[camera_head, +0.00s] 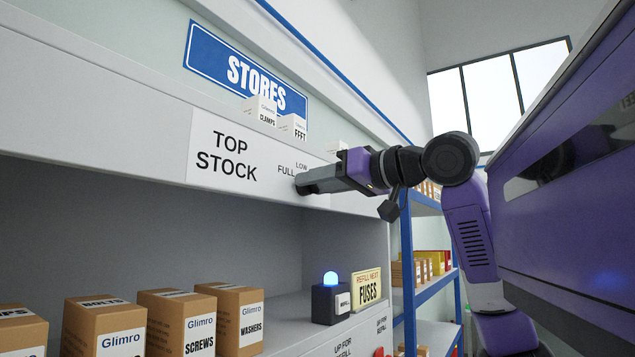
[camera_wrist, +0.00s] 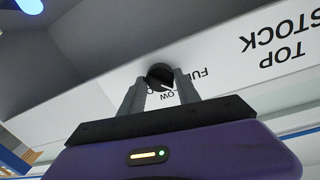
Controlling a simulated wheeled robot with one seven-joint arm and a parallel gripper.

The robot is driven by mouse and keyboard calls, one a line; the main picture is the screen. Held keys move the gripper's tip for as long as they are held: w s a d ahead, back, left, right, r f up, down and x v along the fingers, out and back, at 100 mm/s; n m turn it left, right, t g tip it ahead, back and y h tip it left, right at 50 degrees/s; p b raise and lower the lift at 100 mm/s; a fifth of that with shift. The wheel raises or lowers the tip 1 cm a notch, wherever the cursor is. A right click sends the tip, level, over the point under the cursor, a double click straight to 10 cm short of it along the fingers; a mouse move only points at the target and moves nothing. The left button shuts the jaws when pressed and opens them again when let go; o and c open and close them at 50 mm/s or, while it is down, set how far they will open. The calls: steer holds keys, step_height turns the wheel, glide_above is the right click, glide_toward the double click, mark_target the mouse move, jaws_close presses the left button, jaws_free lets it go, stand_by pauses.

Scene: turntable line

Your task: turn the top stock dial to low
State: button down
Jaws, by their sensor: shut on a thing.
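The top stock dial (camera_wrist: 160,74) is a round black knob on the white shelf panel, seen in the wrist view. A short pale mark shows on the dial's edge, on the side facing the printed words, but its exact setting is hard to read. My gripper (camera_wrist: 159,80) is shut on the dial, with one grey finger on each side.
Brown cartons (camera_head: 110,325) stand on the shelf below. A dark box with a lit blue lamp (camera_head: 330,298) stands beside a yellow FUSES card (camera_head: 367,288). White cartons (camera_head: 262,109) sit on the ledge above. A blue rack (camera_head: 408,260) stands behind my arm.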

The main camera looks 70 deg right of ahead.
steer(key=shift+m+y+p, duration=0.5)
steer(key=shift+m+p, duration=0.2)
steer(key=shift+m, duration=3.5)
steer(key=shift+r, duration=0.1)
steer(key=c, duration=0.9)
jaws_free()
steer(key=shift+s, duration=0.15)
steer(key=b+v, duration=0.1)
steer(key=v, duration=0.6)
steer(key=shift+s+b, duration=0.3)
steer(key=shift+b, duration=0.1)
